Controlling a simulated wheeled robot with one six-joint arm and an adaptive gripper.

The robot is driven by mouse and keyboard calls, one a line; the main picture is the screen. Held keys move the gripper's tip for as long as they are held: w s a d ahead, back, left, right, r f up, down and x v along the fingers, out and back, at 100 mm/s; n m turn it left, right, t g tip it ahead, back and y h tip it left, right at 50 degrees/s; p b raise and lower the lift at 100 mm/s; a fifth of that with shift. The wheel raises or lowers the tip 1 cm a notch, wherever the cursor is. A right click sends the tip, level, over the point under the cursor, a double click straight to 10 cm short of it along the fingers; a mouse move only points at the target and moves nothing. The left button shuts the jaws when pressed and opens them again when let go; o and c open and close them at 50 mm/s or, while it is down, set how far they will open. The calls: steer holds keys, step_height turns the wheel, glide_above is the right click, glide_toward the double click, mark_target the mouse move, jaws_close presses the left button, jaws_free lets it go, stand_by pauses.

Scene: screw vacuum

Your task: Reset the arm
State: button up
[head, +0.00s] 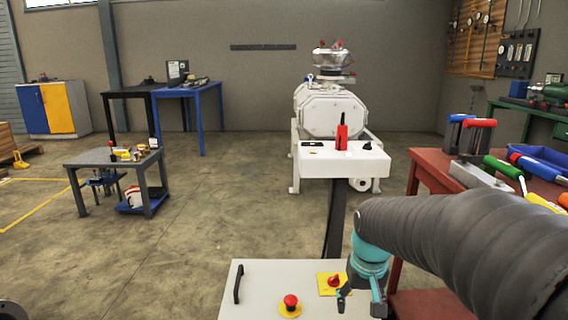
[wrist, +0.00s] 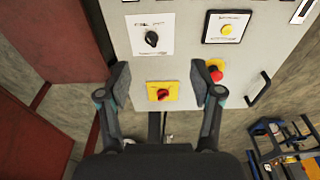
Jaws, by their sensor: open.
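My gripper (head: 360,298) hangs at the end of my grey sleeved arm, in the lower right of the head view, over the grey control cabinet (head: 256,272). In the wrist view its two fingers are apart with nothing between them (wrist: 160,76). A red rotary switch on a yellow plate (wrist: 162,94) shows between and below the fingertips, and it also shows in the head view (head: 333,281). A red mushroom button (head: 290,301) sits left of the gripper; in the wrist view it is by the right fingertip (wrist: 216,73). I cannot tell whether the fingers touch the cabinet.
A red workbench (head: 425,170) with tools stands close on the right. A white screw vacuum pump (head: 330,112) stands ahead behind a white panel (head: 312,165). A grey table (head: 90,158) is at left. The floor between is clear. The cabinet has a black handle (head: 238,284).

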steer(key=s+r+t, duration=0.2)
steer(key=s, duration=0.6)
steer(key=s+r+t, duration=0.2)
steer(key=s+r, duration=0.1)
steer(key=s, duration=0.5)
steer(key=shift+s, duration=0.35)
steer(key=o, duration=0.6)
steer(key=shift+s+a+r, duration=0.1)
steer(key=shift+r, duration=0.15)
